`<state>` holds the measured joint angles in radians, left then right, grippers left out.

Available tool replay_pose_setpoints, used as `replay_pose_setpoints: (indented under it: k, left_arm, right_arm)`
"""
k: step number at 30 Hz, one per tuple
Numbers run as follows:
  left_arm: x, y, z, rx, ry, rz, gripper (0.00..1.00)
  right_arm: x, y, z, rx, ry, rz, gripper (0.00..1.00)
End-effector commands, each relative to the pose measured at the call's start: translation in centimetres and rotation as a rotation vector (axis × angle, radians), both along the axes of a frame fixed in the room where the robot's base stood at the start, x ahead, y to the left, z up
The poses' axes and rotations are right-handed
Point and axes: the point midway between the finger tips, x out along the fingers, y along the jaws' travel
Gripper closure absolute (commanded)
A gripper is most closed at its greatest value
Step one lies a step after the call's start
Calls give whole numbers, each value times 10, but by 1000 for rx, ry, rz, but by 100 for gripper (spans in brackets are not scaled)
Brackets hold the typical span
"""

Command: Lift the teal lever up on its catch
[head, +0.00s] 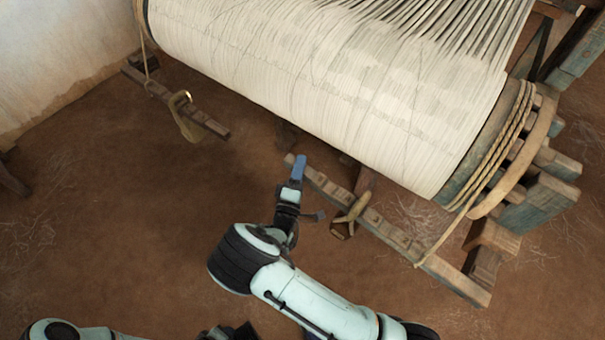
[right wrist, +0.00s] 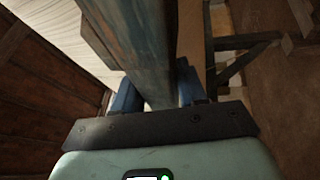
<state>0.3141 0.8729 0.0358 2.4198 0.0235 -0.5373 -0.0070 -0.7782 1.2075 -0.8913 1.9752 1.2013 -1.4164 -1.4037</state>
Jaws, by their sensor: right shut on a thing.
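The lever is a long notched wooden bar (head: 400,238) below the right part of the warp roll in the head view. Its far left end is at my right gripper (head: 298,168). In the right wrist view the teal, worn face of the lever (right wrist: 145,50) runs between the two blue fingers of my right gripper (right wrist: 157,98), which is shut on it. A tan wooden hook-like piece (head: 347,217) sits at the bar's middle; I cannot tell whether it is the catch. My left gripper is not clearly in view.
The wide white warp roll (head: 320,75) lies just above the bar. A rope (head: 455,225) runs from its right end down to the bar. A second notched bar (head: 170,98) with a hanging tan piece (head: 185,120) is at upper left. The brown floor (head: 110,220) is clear.

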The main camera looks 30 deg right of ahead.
Motion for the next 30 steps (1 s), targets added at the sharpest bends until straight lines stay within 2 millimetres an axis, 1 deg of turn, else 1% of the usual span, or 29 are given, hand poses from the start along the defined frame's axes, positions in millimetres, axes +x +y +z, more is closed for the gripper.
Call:
replay_pose_setpoints:
  k: [1,3,10,11,12,20,23,26,30]
  left_arm:
    - [-4,-2,4,-4,10,-4,57]
    - [-6,-3,3,-8,16,-6,57]
    - [-5,-2,1,-7,16,-6,57]
    - [-5,-2,1,-6,15,-6,57]
    - [-5,-2,1,-6,15,-6,57]
    - [-5,-2,1,-6,14,-4,57]
    - [-5,-2,2,-6,15,-6,57]
    - [-7,-3,4,-8,19,-7,57]
    - [-11,-5,7,-14,30,-11,57]
  right_arm:
    - [-1,0,2,5,2,1,100]
    - [-1,1,2,6,1,0,100]
    - [-1,0,0,7,2,-1,100]
    - [-1,0,0,7,2,-1,49]
    - [-1,0,0,7,2,-1,38]
    - [-1,1,-1,6,4,1,38]
    - [-3,4,-2,7,4,1,38]
    - [-10,12,-4,6,6,4,38]
    - [-29,33,-11,7,6,6,38]
